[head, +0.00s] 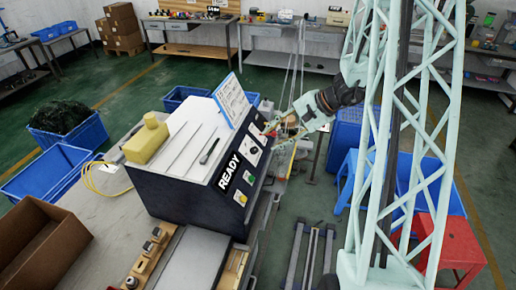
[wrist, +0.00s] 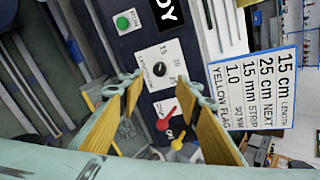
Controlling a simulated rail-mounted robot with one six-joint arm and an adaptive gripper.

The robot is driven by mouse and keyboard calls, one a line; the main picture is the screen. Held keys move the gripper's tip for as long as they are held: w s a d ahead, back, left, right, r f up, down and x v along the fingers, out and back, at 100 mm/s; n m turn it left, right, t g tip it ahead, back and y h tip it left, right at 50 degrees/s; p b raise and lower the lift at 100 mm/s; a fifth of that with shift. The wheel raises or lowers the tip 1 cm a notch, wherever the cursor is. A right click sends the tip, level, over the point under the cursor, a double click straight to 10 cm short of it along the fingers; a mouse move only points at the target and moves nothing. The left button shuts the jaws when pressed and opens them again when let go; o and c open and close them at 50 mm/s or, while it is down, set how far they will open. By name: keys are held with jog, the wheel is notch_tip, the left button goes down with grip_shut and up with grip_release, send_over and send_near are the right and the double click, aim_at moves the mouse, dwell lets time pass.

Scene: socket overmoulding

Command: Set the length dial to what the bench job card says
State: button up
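The length dial (wrist: 159,69) is a black knob on a white plate, with small numbers around it, on the dark machine front in the wrist view. Its pointer direction is too small to read. The dial also shows in the head view (head: 253,150). The job card (wrist: 255,90) is a white, blue-edged board reading "15 cm LENGTH", "25 cm NEXT", "15 mm STRIP", "1.0 SQ MM", "YELLOW FLAG"; it stands atop the machine in the head view (head: 231,99). My gripper (wrist: 162,85) is open and empty, its fingertips apart on either side of the dial plate in view; contact is not visible.
The wrist view shows a green button (wrist: 122,23), a red lever (wrist: 163,122) and a yellow-knobbed lever (wrist: 178,141) close to the dial. The machine (head: 190,196) shows a READY sign (head: 229,171). A blue stool (head: 347,180) and a red stool (head: 457,240) stand to the right.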

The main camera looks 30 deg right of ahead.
aim_at(256, 149)
jog(key=shift+p+x, duration=0.4)
jog(key=shift+x, duration=4.25)
jog(key=shift+c, duration=0.7)
jog(key=c, duration=0.7)
